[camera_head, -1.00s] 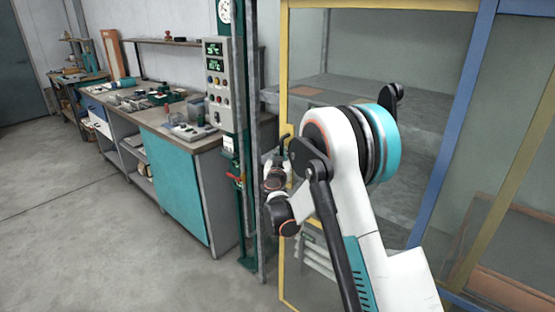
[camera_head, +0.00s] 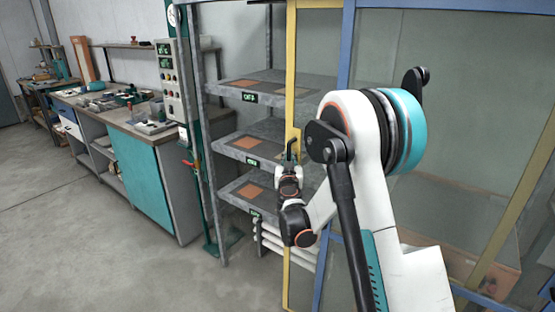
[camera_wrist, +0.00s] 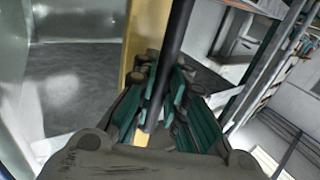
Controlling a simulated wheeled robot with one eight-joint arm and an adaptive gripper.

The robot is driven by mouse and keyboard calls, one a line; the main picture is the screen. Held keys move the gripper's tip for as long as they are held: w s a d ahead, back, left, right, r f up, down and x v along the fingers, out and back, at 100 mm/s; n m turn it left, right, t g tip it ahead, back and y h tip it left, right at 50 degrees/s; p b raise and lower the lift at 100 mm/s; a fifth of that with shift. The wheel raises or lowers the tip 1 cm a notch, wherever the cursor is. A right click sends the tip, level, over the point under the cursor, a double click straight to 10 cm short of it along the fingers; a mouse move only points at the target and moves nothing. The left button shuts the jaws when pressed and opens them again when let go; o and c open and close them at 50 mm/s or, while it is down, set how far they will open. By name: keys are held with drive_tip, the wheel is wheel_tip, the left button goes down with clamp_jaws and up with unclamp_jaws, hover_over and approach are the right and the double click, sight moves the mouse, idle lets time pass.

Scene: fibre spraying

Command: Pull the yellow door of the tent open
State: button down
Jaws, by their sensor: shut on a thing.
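The tent's yellow door (camera_head: 291,60) shows in the head view as a tall yellow-framed panel, with its left upright just left of the blue tent post (camera_head: 346,50). Shelves show to the left of this upright. My gripper (camera_head: 290,166) is at the upright, around mid height, at a dark handle (camera_head: 292,146). In the wrist view my gripper (camera_wrist: 155,100) is shut around the dark handle bar (camera_wrist: 178,35), beside the yellow door frame (camera_wrist: 145,35). The bar's lower end is partly hidden between the fingers.
A grey rack (camera_head: 235,145) with flat brown pieces and small green displays stands left of the door. A control box (camera_head: 172,80) on a green post and a teal workbench (camera_head: 137,170) are further left. The floor (camera_head: 90,240) at the front left is clear.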

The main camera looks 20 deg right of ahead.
drive_tip(key=shift+s+d, duration=0.8)
drive_tip(key=shift+s, duration=0.3)
drive_tip(key=shift+s+d, duration=0.75)
drive_tip(key=shift+s, duration=0.35)
drive_tip(key=c, duration=2)
unclamp_jaws()
drive_tip(key=shift+o, duration=0.5)
drive_tip(key=shift+a, duration=0.1)
drive_tip(key=v, duration=1.2)
drive_tip(key=shift+r, duration=0.1)
